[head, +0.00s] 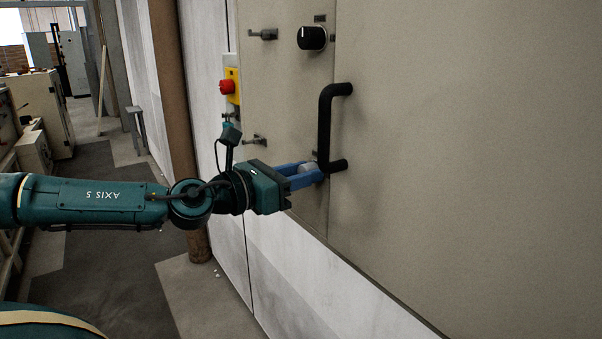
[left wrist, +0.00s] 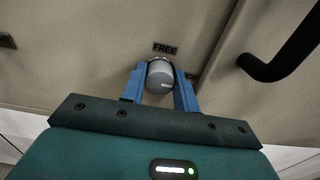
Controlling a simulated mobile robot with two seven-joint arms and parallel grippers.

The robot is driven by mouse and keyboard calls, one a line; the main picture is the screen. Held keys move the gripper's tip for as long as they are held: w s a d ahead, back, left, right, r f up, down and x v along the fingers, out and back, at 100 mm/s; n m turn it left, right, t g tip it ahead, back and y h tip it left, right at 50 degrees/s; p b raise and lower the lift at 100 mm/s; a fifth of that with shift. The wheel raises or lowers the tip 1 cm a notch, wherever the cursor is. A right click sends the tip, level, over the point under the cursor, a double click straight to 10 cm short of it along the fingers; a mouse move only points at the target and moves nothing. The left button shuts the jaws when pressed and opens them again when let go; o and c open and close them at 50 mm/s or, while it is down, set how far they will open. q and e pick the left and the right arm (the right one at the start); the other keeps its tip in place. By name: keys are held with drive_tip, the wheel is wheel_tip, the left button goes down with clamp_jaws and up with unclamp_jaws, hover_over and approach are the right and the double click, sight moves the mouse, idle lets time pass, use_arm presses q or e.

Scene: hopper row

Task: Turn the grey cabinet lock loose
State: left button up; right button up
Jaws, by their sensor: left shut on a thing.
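The grey cabinet lock (left wrist: 160,76) is a rounded knob on the beige cabinet front (head: 430,180). In the head view the lock (head: 306,168) is partly hidden by my blue fingers. My left gripper (head: 308,175) is shut on it, with one finger on each side, as the left wrist view shows (left wrist: 160,88). A label reading "FREE" (left wrist: 165,48) is just above the lock. A second label to its right is mostly hidden by a finger. A small pale mark shows on the lock; which label it points to I cannot tell. My right gripper is not in view.
A black bar handle (head: 325,120) stands out close to the lock's right. Above are a black knob (head: 312,37) and a small latch (head: 263,35). A red stop button (head: 227,87) on yellow is at the left. Open floor (head: 110,240) lies left.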

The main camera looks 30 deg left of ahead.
use_arm(q)
drive_tip(key=shift+c, duration=1.1)
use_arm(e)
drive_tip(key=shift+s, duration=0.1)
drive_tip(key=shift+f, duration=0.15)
use_arm(q)
drive_tip(key=shift+a+f+n+b, duration=0.1)
drive_tip(key=shift+n+b, duration=1.3)
drive_tip(key=shift+n, duration=3.05)
drive_tip(key=shift+a+n+b, duration=0.1)
drive_tip(key=shift+n+b, duration=1.3)
drive_tip(key=shift+n, duration=3.05)
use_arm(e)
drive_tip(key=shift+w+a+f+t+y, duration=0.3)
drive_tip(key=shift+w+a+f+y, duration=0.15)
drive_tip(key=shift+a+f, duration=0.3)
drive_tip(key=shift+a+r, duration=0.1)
